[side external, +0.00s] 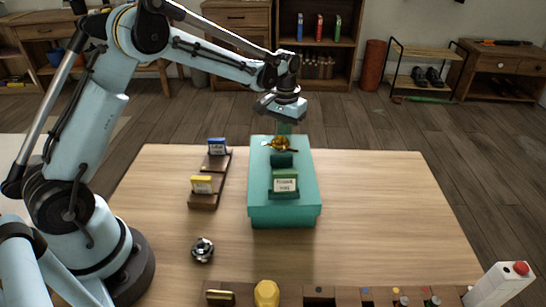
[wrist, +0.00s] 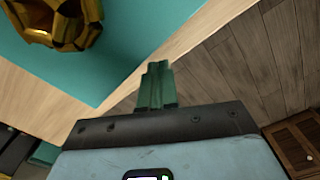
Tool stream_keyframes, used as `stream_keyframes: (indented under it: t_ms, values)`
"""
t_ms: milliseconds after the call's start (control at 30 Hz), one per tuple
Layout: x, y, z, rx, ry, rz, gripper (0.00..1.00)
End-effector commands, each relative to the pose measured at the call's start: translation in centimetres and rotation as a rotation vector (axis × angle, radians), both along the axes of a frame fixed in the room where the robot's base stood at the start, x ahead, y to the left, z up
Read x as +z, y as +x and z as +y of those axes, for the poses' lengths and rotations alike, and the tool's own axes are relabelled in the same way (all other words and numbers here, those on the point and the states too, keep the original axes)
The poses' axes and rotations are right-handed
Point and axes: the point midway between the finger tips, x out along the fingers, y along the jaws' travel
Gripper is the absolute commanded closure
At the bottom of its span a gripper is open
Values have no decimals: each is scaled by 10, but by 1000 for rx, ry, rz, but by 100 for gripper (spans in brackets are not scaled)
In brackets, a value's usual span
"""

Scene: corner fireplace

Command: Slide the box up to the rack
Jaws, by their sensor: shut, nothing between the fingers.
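A long teal box (side external: 260,208) lies on the wooden table, its length running away from the side camera; its teal top also fills the upper left of the wrist view (wrist: 110,45). A gold ornament (side external: 281,144) and a green-framed label card (side external: 285,183) sit on its top. My gripper (side external: 284,128) points down at the box's far end. Its green fingers are together and empty in the wrist view (wrist: 157,85), beside the teal edge; I cannot tell whether they touch it. A dark wooden rack (side external: 207,198) with blue and yellow cards stands left of the box, apart from it.
A row of brown wooden blocks (side external: 320,295) with a yellow piece (side external: 266,293) lines the near edge. A round metal knob (side external: 202,250) sits at near left. A white container with a red top (side external: 503,284) stands at near right. The table right of the box is clear.

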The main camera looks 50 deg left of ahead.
Motion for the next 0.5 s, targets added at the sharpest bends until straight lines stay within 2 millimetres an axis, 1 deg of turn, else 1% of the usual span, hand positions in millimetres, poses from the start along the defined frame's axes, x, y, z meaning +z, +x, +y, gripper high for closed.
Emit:
stream_keyframes:
  t_ms: [500]
  values:
    - [0, -14, -14, -1, 0, 0, 100]
